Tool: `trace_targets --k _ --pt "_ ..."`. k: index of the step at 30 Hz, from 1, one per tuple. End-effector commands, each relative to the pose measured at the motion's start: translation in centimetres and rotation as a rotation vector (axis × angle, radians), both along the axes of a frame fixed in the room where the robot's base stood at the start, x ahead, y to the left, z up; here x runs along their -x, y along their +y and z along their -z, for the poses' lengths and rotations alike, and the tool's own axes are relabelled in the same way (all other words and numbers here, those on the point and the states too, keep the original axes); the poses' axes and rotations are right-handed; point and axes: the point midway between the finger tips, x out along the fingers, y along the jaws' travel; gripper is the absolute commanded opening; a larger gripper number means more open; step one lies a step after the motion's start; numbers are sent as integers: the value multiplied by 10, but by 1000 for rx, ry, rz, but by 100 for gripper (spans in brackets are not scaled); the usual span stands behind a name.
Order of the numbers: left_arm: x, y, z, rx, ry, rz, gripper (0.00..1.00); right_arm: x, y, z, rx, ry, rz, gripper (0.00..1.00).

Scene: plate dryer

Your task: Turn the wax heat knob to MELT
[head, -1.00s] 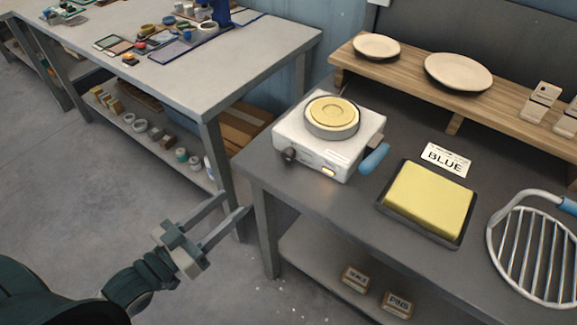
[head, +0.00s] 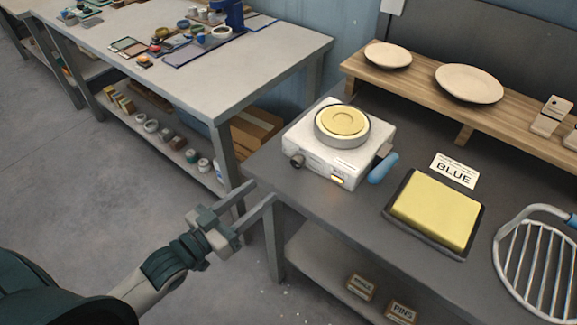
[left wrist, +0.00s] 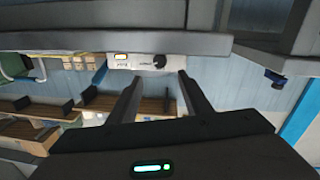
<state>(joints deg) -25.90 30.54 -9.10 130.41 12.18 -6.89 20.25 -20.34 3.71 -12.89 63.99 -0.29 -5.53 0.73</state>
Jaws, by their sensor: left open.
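The wax heater is a white box (head: 325,163) with a round pan of yellow wax (head: 342,122) on top. It stands at the left end of the dark table. Its dark heat knob (head: 296,161) is on the front face, left of a lit orange switch (head: 337,180). The knob also shows in the left wrist view (left wrist: 159,61), ahead between the fingers; its setting is too small to read. My left gripper (head: 262,191) is open and empty, in front of the table's left corner, below and left of the knob, apart from it. My right gripper is not in view.
A blue handle (head: 383,167) sticks out at the heater's right. The table's front edge is near my gripper.

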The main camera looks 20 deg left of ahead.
Motion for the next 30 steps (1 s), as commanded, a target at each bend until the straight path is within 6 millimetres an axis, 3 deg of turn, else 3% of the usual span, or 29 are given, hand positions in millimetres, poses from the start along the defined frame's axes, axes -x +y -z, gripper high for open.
trace_targets --k 8,13,21,30 --pt "-37 -17 -2 0 -1 -1 45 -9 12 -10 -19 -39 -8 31" --pt "-61 -27 -2 0 -2 0 45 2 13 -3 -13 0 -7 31" --pt "-91 -41 -1 -1 0 -1 45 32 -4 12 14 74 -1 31" --pt "-102 -47 0 -1 0 0 45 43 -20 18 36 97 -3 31"
